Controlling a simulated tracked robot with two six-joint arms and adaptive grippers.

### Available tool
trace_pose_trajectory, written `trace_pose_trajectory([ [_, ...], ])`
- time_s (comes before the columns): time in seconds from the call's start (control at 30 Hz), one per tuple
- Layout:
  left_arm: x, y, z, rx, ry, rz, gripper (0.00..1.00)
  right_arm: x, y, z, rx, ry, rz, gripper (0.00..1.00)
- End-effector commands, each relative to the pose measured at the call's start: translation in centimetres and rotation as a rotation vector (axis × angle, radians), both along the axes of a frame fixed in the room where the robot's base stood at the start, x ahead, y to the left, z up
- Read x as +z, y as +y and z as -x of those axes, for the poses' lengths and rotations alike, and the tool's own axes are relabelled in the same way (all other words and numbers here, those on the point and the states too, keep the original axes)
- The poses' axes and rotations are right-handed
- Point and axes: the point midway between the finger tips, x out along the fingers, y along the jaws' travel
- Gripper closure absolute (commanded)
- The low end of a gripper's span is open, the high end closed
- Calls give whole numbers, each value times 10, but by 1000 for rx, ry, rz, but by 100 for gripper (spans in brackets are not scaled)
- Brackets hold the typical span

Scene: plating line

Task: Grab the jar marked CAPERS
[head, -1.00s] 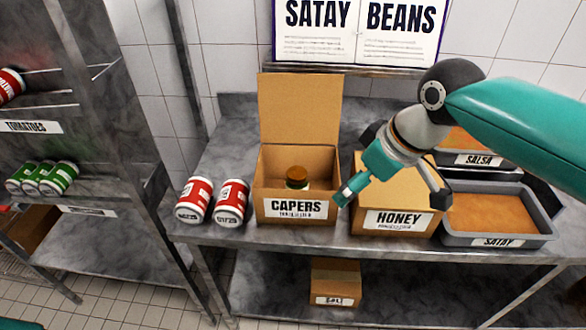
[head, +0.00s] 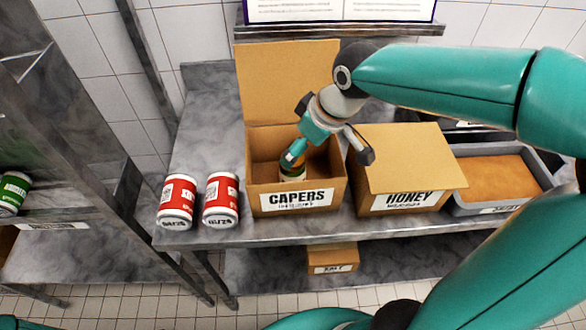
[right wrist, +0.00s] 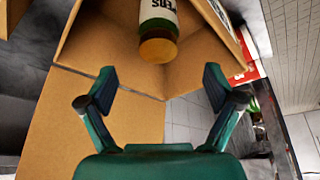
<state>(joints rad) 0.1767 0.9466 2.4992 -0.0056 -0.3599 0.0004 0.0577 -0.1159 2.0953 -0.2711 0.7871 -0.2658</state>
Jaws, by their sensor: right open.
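An open cardboard box labelled CAPERS (head: 257,200) stands on the metal table with its lid flap up. One jar (head: 293,174) with a white label stands inside, partly hidden by my gripper. In the right wrist view the jar (right wrist: 158,22) shows its orange-brown lid and part of its label; the lettering is only partly readable. My right gripper (head: 327,155) is open and empty over the box. In the right wrist view the gripper (right wrist: 160,88) has its fingers spread, with the jar beyond them, apart from both. My left gripper is not in view.
Two red cans (head: 178,200) stand left of the box. A closed box labelled HONEY (head: 405,165) stands close on its right, then a grey tray (head: 548,172) of orange-brown food. A metal shelf rack (head: 95,130) is at the left. A small box (head: 333,257) sits on the lower shelf.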

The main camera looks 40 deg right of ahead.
Motion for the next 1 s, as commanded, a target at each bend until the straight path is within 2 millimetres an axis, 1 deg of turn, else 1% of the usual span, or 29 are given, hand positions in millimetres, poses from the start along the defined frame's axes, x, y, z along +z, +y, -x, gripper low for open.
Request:
trace_pose_trajectory([
  [0.03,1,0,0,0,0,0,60,-8,1,-3,-1,5,0,9],
  [0.1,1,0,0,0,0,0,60,-16,1,-6,-1,4,2,9],
  [0.37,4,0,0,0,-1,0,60,-30,3,-12,-2,2,0,9],
  [0.53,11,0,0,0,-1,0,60,-52,3,-19,-1,6,0,9],
  [0.6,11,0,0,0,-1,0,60,-62,4,-23,-1,5,0,9],
  [0.7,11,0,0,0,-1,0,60,-71,5,-26,-1,3,1,9],
  [0.97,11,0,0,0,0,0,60,-73,6,-28,-2,-1,0,9],
  [1.0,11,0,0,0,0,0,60,-73,6,-28,-2,-1,0,14],
])
